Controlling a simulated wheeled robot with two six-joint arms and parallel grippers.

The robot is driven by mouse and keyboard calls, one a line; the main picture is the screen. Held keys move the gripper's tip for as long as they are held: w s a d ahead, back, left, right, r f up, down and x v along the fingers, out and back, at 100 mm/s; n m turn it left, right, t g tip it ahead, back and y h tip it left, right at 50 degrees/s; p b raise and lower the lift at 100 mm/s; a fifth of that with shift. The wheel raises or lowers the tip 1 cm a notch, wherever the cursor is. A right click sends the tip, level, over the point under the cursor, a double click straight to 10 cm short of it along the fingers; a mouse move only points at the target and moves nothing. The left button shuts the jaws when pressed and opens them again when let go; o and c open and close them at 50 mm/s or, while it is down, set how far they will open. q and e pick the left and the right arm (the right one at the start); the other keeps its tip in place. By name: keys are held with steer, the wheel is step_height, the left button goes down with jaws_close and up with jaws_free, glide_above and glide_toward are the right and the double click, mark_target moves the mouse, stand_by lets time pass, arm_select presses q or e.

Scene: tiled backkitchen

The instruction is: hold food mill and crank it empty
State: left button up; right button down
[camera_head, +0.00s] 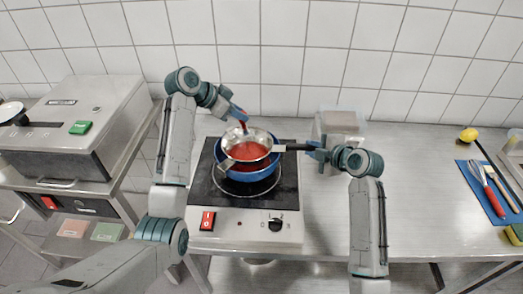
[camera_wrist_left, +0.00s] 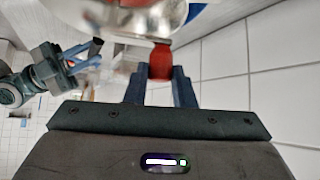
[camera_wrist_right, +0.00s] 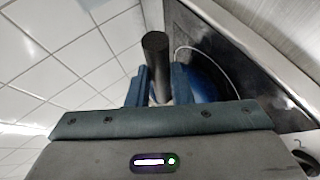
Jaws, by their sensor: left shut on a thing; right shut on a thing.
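The food mill (camera_head: 262,138) is a metal bowl with red contents, sitting in or over a blue pot (camera_head: 249,174) on the black cooktop (camera_head: 286,186). Its black handle (camera_head: 296,147) points right. My right gripper (camera_head: 317,151) is shut on that handle, which shows dark between the fingers in the right wrist view (camera_wrist_right: 156,62). My left gripper (camera_head: 241,118) comes from above at the back of the mill. It is shut on the red crank knob (camera_wrist_left: 160,62), seen between its fingers in the left wrist view. How much red food is left under the crank is unclear.
A clear container (camera_head: 341,124) stands behind my right gripper. A metal appliance (camera_head: 80,125) is at left. A blue board (camera_head: 490,190) with utensils and a yellow lemon (camera_head: 468,135) lie at right. The counter between is clear.

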arm_select(q)
steer(key=d, duration=0.3)
stand_by(0.5)
stand_by(0.3)
steer(key=shift+s+d, duration=0.35)
steer(key=shift+d, duration=0.25)
steer(key=shift+s+d, duration=0.35)
steer(key=shift+d, duration=0.25)
